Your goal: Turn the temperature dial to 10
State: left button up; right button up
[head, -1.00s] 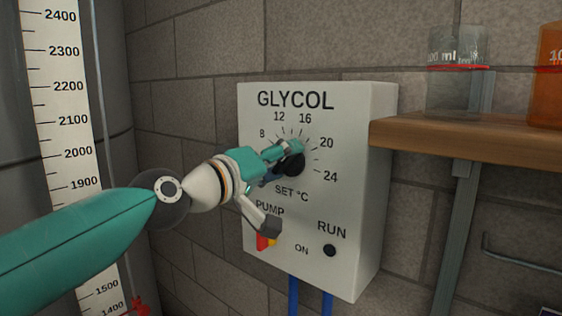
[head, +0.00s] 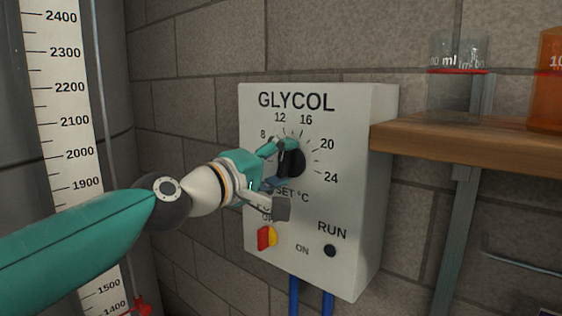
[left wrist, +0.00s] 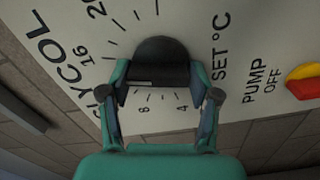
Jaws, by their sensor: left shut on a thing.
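The black temperature dial (head: 296,163) is on the front of the white GLYCOL control box (head: 349,235), inside a ring of ticks and numbers marked SET °C. My left gripper (head: 283,164) is shut on the dial, one finger above and one below its grip in the head view. The left wrist view shows the dial (left wrist: 161,55) between the two fingertips (left wrist: 159,82), with 8 and 4 on the near side. A short pale line shows on the dial, but I cannot tell which number it points to. The 10 mark is hard to make out. My right gripper is out of view.
The red and yellow pump switch (head: 266,238) is just below my left gripper. A wooden shelf (head: 470,137) with a glass beaker (head: 458,90) and an orange vessel (head: 550,85) stands at the right.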

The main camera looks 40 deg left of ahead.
pick_arm(q)
jog(key=n, duration=0.5)
jog(key=shift+a+n+p, duration=0.1)
jog(key=shift+n+p, duration=0.3)
jog(key=n, duration=0.5)
jog(key=shift+p, duration=0.3)
jog(key=shift+f, duration=0.1)
jog(key=o, duration=1.1)
jog(key=shift+f, duration=0.1)
jog(key=shift+s, duration=0.1)
